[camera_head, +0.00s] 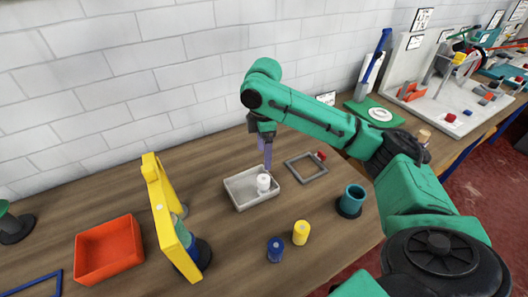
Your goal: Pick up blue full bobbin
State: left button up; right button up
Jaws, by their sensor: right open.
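A white bobbin (263,184) is in the grey tray (240,200). My right gripper (266,158) points down above the back of the tray, close over the white bobbin and well behind the blue one. It is open; its fingers are small in the picture, and I see nothing held between them. My left gripper does not show.
A yellow upright frame (163,215) stands left of the tray. An orange bin (108,249) lies further left. A teal cup (352,200) on a dark base stands at right, and a grey square frame (306,167) lies behind.

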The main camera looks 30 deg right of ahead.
aim_at(276, 245)
jog(key=k, duration=1.5)
